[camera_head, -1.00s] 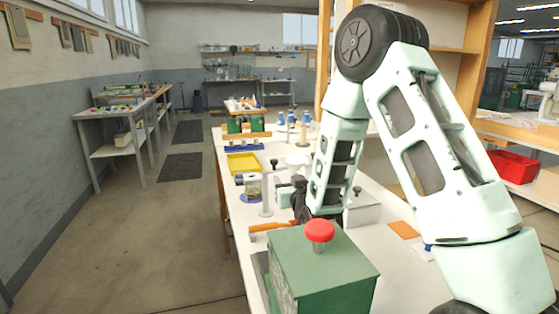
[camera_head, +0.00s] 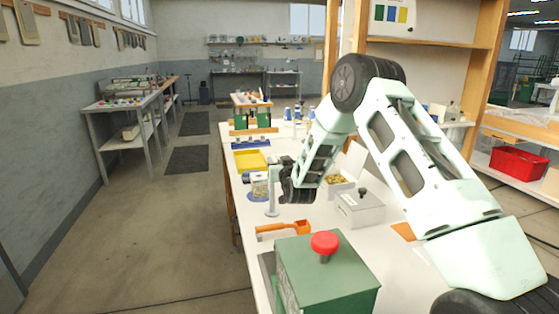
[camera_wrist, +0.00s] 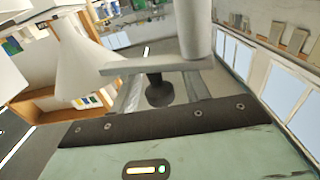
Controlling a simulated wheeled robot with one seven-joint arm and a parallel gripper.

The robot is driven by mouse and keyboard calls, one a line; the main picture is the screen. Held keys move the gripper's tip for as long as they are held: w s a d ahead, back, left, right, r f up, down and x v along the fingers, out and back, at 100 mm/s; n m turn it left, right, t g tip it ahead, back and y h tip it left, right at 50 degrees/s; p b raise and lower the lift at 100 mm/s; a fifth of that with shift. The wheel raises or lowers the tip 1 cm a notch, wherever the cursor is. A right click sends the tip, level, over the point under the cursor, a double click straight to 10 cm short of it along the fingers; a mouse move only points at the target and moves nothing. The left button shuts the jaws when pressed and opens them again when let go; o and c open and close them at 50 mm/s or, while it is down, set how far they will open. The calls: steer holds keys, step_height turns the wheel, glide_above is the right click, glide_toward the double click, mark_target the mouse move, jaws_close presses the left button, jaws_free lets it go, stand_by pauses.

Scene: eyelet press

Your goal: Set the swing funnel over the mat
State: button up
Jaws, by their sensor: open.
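The swing funnel shows in the wrist view as a white cone (camera_wrist: 78,62) on a grey bar (camera_wrist: 150,67), with a grey post (camera_wrist: 196,30) at the bar's other side. A black knob (camera_wrist: 158,92) on the bar sits between the spread fingers of my gripper (camera_wrist: 163,92). I cannot tell whether the fingers touch it. In the head view the post (camera_head: 272,196) stands beside my gripper (camera_head: 277,171), and the cone is hidden by my arm. The blue mat (camera_head: 252,196) lies left of the post, with a clear jar (camera_head: 260,184) over it.
A lidded grey box (camera_head: 361,211) and an open box of brassy pieces (camera_head: 340,185) are right of my gripper. A yellow tray (camera_head: 250,160) lies beyond.

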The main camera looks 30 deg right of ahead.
steer(key=shift+w, duration=0.1)
jaws_close()
steer(key=shift+f+y+b, duration=0.1)
steer(key=shift+y+b, duration=0.2)
steer(key=shift+b, duration=0.15)
steer(key=shift+w+a+n+g+y+b, duration=0.6)
steer(key=shift+n+g+y, duration=0.75)
steer(key=shift+n+y, duration=1.55)
steer(key=shift+w+a+n+g+y+b, duration=0.25)
steer(key=shift+a+n+g+y+b, duration=0.55)
steer(key=shift+n+g+y, duration=1.95)
steer(key=shift+w+a+n+y+b, duration=0.65)
steer(key=shift+n+y, duration=1.2)
steer(key=shift+y, duration=2.4)
steer(key=shift+s+a+r, duration=0.2)
